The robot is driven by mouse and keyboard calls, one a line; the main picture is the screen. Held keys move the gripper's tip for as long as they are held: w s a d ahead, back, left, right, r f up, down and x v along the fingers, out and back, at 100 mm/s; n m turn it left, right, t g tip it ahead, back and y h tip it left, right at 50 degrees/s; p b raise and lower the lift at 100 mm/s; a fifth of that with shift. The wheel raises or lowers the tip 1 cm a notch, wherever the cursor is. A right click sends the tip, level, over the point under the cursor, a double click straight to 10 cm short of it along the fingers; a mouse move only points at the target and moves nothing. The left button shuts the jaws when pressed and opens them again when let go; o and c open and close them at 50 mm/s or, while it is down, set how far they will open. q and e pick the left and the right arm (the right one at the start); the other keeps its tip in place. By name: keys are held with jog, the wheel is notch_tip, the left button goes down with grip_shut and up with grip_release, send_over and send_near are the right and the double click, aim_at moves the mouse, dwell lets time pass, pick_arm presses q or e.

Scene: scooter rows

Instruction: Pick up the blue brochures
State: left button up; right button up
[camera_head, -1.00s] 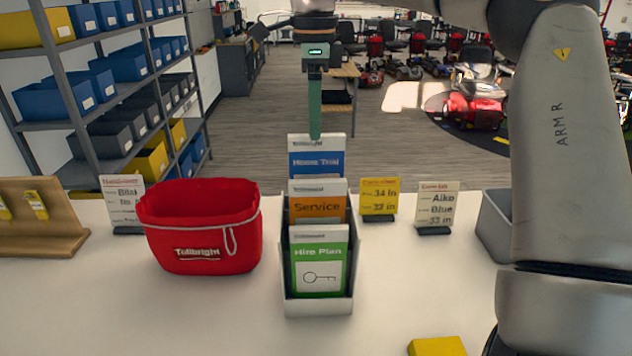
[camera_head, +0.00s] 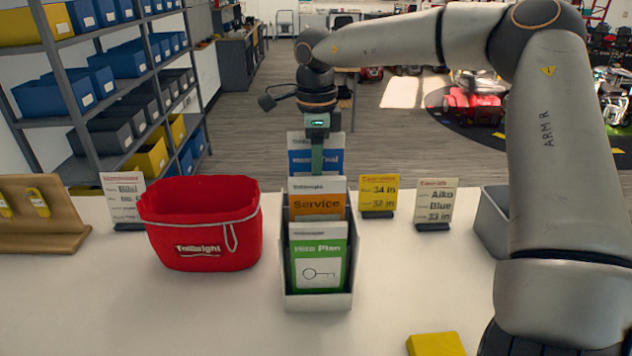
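The blue brochures (camera_head: 301,159), printed "Home Trial", stand in the rear slot of a white tiered holder (camera_head: 318,302) on the counter. Orange "Service" brochures (camera_head: 317,204) and green "Hire Plan" brochures (camera_head: 318,250) stand in front of them. My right gripper (camera_head: 317,165) points down at the blue brochures. One green finger shows in front of their face and covers part of the title. Its tip ends near the top of the orange brochures. The other finger is hidden, so I cannot tell the gap. My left gripper is not in view.
A red pouch (camera_head: 200,225) stands left of the holder. Small sign cards, one yellow (camera_head: 379,193) and one white (camera_head: 436,201), stand to its right. A grey bin (camera_head: 492,228) and a yellow block (camera_head: 436,345) are farther right. The counter front is mostly clear.

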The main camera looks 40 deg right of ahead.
jog(key=shift+c, duration=0.2)
grip_shut()
dwell(0.5)
notch_tip(320, 180, up, 10)
jog(key=shift+r, duration=0.1)
dwell(0.3)
